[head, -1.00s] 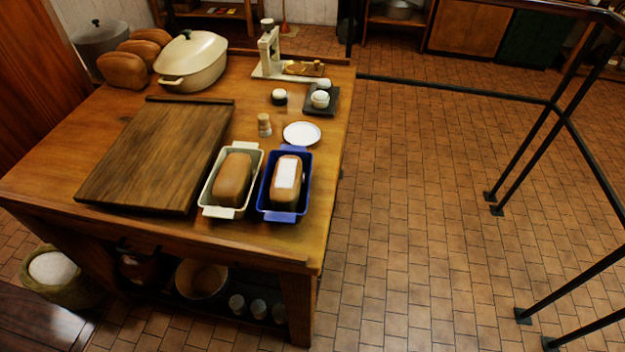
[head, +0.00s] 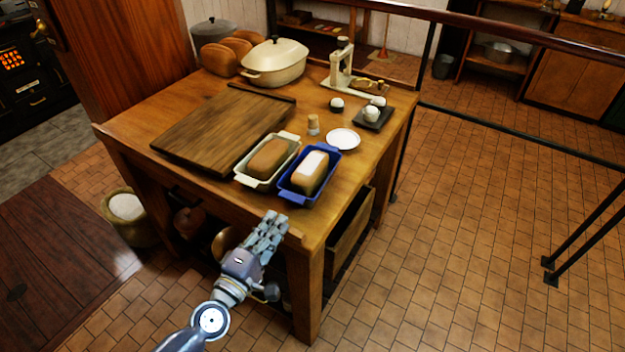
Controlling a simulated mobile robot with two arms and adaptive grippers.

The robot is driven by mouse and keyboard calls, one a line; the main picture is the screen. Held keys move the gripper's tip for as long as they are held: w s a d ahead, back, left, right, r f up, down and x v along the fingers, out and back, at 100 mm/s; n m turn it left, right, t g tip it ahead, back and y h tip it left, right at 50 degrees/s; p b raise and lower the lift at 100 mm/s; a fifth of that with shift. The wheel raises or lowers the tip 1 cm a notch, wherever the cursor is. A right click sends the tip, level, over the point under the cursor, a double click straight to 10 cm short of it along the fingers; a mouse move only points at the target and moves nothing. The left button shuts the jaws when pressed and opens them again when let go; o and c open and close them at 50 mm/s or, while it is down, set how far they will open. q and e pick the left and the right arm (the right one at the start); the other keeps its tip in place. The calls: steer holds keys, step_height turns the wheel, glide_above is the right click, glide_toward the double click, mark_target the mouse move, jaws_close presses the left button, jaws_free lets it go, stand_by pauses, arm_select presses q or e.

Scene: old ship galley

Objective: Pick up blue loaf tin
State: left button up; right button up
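The blue loaf tin (head: 284,190) sits on the wooden table near its front right edge. It holds a brown loaf with a white patch on top (head: 312,163). A cream loaf tin (head: 240,180) with a brown loaf (head: 268,157) stands close on its left. My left gripper (head: 275,218) is in front of the table edge in the head view, below the blue tin in the picture and apart from it. Its fingers look close together, but the gap between them is unclear. Nothing is seen in it. My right gripper is out of view.
A dark cutting board (head: 220,125) lies left of the tins. A cream lidded pot (head: 275,62) is at the back. Open tiled floor lies right of the table (head: 345,205).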

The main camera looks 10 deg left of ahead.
mark_target(293, 201)
arm_select(q)
steer(key=x, duration=0.4)
steer(key=shift+w+d+p, duration=0.1)
steer(key=shift+p, duration=0.2)
steer(key=x, duration=0.4)
steer(key=shift+d+f, duration=0.15)
steer(key=shift+f, duration=0.05)
steer(key=shift+w, duration=0.1)
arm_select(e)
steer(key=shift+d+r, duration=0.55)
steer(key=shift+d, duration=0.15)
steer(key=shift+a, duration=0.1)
arm_select(q)
steer(key=c, duration=0.3)
jaws_close()
steer(key=shift+r, duration=0.15)
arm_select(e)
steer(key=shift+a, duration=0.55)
